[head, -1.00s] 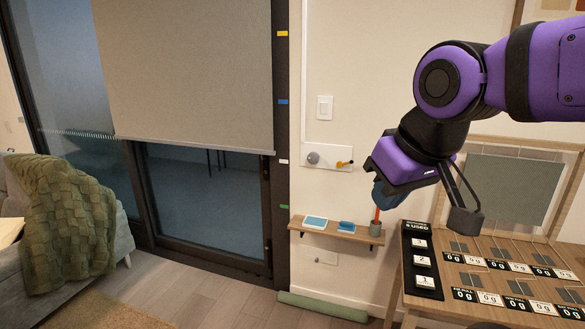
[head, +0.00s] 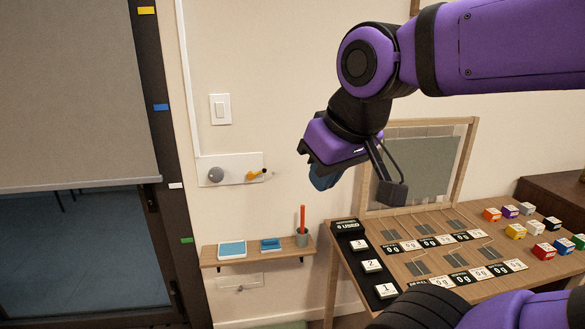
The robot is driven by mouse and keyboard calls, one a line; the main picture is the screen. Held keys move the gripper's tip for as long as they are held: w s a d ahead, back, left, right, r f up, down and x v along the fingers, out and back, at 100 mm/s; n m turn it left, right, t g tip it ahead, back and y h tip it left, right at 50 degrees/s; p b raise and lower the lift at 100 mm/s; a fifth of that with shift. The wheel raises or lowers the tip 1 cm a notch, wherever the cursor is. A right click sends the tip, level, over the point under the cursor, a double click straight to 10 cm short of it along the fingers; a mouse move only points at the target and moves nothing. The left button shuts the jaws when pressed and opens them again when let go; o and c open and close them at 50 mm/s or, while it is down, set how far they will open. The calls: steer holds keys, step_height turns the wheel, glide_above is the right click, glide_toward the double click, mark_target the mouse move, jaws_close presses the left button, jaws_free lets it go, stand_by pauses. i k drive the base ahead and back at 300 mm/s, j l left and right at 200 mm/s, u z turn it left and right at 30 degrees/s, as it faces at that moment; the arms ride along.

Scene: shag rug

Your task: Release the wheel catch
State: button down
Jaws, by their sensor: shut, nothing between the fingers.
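A white wall plate (head: 245,160) carries a round grey wheel (head: 216,174) on its left. A small orange lever with a dark tip (head: 258,174), which looks like the wheel catch, sits to the wheel's right and points right and slightly up. My gripper (head: 325,180) is shut and empty. It hangs in front of the wall, to the right of the plate in the picture and apart from the lever. My wrist partly hides its fingers.
Below the plate, a small wooden shelf (head: 225,262) holds two blue-topped items and a cup (head: 302,238) with a red stick. At right, a wooden table (head: 400,268) bears labelled scales and several coloured cubes. A light switch (head: 221,109) is above; a half-lowered blind (head: 70,90) hangs left.

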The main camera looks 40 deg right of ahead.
mark_target(250, 176)
steer(key=i+j+z, duration=0.15)
steer(key=z, duration=0.3)
steer(key=i+j+z, duration=0.35)
steer(key=z, duration=0.15)
steer(key=i+j+z, duration=0.2)
steer(key=z, duration=0.25)
steer(key=j+z, duration=0.45)
steer(key=i+j+z, duration=0.1)
steer(key=j+z, duration=0.15)
steer(key=i+j+z, duration=0.2)
steer(key=j, duration=0.3)
steer(key=j+z, duration=0.25)
steer(key=j, duration=0.15)
steer(key=k, duration=0.05)
